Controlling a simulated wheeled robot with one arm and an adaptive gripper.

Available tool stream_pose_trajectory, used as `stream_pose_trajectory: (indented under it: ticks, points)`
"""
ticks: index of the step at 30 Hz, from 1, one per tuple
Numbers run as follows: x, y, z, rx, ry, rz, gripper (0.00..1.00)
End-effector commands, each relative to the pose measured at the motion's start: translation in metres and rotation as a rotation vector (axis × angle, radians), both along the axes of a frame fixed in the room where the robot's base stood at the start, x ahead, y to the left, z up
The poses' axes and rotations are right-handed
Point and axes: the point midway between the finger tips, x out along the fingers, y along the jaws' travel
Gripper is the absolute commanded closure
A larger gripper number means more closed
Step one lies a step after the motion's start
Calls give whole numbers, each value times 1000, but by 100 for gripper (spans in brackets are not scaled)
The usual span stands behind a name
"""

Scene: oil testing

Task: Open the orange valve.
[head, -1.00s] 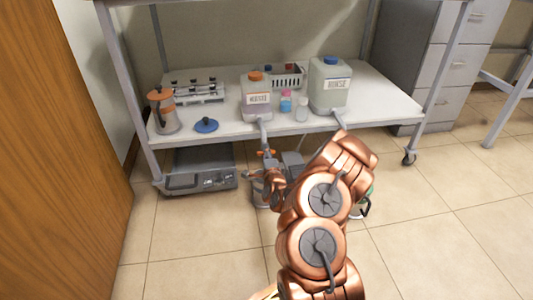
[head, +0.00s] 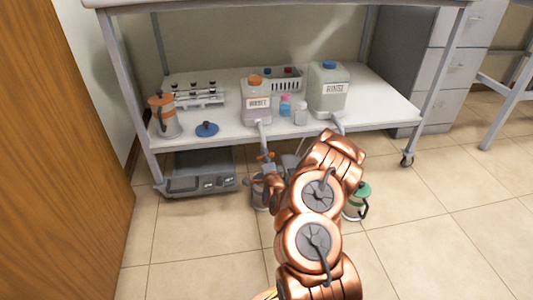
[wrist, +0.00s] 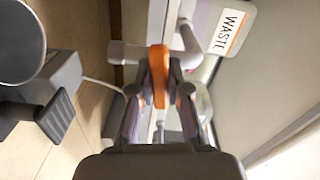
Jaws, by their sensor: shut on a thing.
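The orange valve (wrist: 158,76) is a small orange handle on a pale pipe. In the wrist view it sits between my gripper's (wrist: 160,85) two fingers, which are closed on it. In the head view a bit of the orange valve (head: 266,157) shows below the shelf edge, under the waste jug (head: 257,104) with an orange cap. My copper arm and gripper hide most of the area around it. The waste jug's label also shows in the wrist view (wrist: 229,32).
A rinse jug (head: 328,90) with a blue cap stands right of the waste jug. Small bottles (head: 286,104), a blue lid (head: 207,129) and an orange-topped can (head: 164,115) share the shelf. A green-topped can (head: 357,201) stands on the floor right of my arm.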

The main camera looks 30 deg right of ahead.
Motion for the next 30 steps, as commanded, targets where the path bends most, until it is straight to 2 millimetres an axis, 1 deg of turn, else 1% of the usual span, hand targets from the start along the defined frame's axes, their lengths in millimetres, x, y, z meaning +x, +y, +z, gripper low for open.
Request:
stream_pose_trajectory:
  ticks: [1, 5, 30]
  points:
    - [0, 2, 5, -36, 21, 5, 100]
    - [0, 3, 7, -145, 65, 6, 100]
    - [0, 4, 5, -880, 374, 10, 100]
